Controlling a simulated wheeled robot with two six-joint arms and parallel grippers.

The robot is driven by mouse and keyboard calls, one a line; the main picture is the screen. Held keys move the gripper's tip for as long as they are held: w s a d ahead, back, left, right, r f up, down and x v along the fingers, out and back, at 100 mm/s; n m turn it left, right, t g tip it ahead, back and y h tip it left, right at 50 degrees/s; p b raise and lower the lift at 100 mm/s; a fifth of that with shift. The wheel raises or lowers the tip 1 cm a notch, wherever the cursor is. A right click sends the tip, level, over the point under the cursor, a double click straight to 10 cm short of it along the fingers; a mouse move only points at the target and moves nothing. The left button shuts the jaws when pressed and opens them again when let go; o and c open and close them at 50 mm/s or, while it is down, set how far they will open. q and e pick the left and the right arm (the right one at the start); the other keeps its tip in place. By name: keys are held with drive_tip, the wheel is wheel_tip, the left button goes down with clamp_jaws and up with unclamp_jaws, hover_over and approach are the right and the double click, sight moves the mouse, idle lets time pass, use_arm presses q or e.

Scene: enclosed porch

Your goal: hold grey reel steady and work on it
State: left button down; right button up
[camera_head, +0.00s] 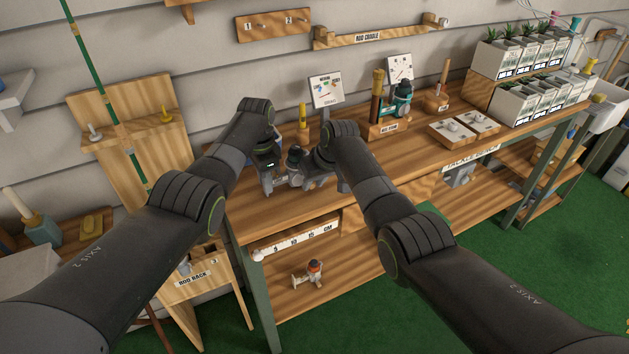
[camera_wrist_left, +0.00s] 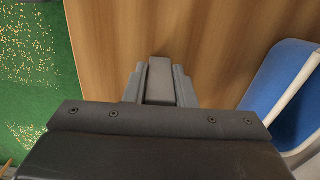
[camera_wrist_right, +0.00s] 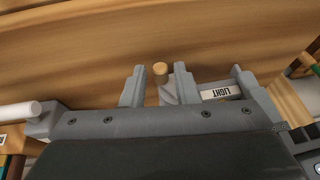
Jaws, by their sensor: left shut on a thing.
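The grey reel (camera_head: 294,158) is near the left end of the wooden workbench (camera_head: 350,178), between my two grippers and partly hidden by them. My left gripper (camera_head: 268,180) is at its left side. In the left wrist view its fingers (camera_wrist_left: 160,82) are close together on a grey block-like part of the reel. My right gripper (camera_head: 322,166) is at the reel's right side. In the right wrist view its fingers (camera_wrist_right: 159,88) stand apart, with a tan knob (camera_wrist_right: 160,70) between them and a visible gap beside it. A label reading LIGHT (camera_wrist_right: 222,92) lies to the right of the fingers.
A small sign board (camera_head: 326,91) stands behind the reel. A green reel (camera_head: 402,96) stands on a wooden block further right, near white trays (camera_head: 452,130). Planters (camera_head: 520,102) fill the right end. A rod rack (camera_head: 135,130) stands left. The bench's front middle is clear.

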clamp_jaws()
drive_tip(key=shift+f+g+y, duration=0.15)
drive_tip(key=shift+g+y, duration=0.25)
drive_tip(key=shift+y, duration=0.2)
drive_tip(key=shift+o, duration=1.4)
unclamp_jaws()
